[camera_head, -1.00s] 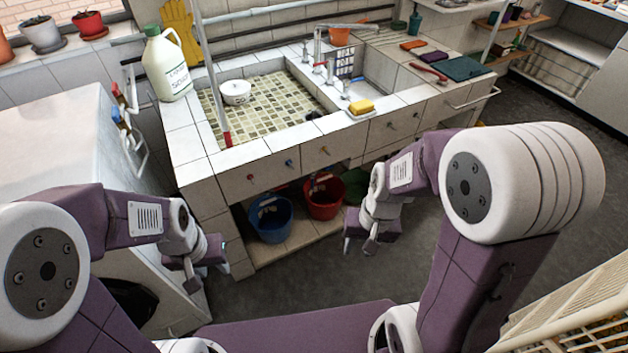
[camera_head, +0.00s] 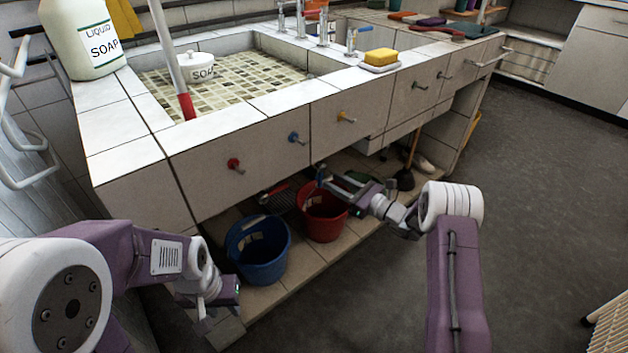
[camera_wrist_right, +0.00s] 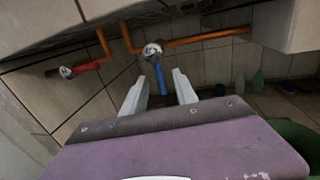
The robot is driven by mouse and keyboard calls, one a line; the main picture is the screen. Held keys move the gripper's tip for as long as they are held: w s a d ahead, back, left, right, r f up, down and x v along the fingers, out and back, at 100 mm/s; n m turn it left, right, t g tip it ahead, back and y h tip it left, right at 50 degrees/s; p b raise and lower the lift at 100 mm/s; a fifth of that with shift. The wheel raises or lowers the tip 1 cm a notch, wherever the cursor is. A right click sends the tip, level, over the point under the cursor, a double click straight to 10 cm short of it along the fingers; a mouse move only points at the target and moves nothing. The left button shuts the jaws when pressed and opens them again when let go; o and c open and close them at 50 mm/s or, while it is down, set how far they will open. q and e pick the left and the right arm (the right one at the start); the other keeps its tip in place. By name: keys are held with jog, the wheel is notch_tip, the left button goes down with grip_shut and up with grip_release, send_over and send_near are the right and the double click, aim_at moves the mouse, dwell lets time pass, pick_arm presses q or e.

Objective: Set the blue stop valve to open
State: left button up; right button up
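In the right wrist view, the blue stop valve's lever (camera_wrist_right: 162,80) hangs down from a round metal valve body (camera_wrist_right: 152,51) on a copper pipe under the sink. My right gripper (camera_wrist_right: 160,82) is open, with its two fingers apart and the blue lever showing between them; I cannot tell whether they touch it. In the head view, my right gripper (camera_head: 325,180) reaches under the counter above the red bucket, and the valve is hidden. My left gripper (camera_head: 218,315) is open and empty, low in front of the blue bucket.
A valve with a red lever (camera_wrist_right: 90,66) is to the left on the pipes. A blue bucket (camera_head: 258,262) and a red bucket (camera_head: 323,225) stand on the lower shelf. The counter front (camera_head: 215,165) carries red, blue and yellow knobs. Open floor lies right.

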aim_at(320, 176)
jog(key=b+x, duration=0.5)
jog(key=x, duration=0.4)
jog(key=shift+r, duration=0.15)
jog(key=shift+s+a, duration=0.1)
grip_shut()
dwell(0.9)
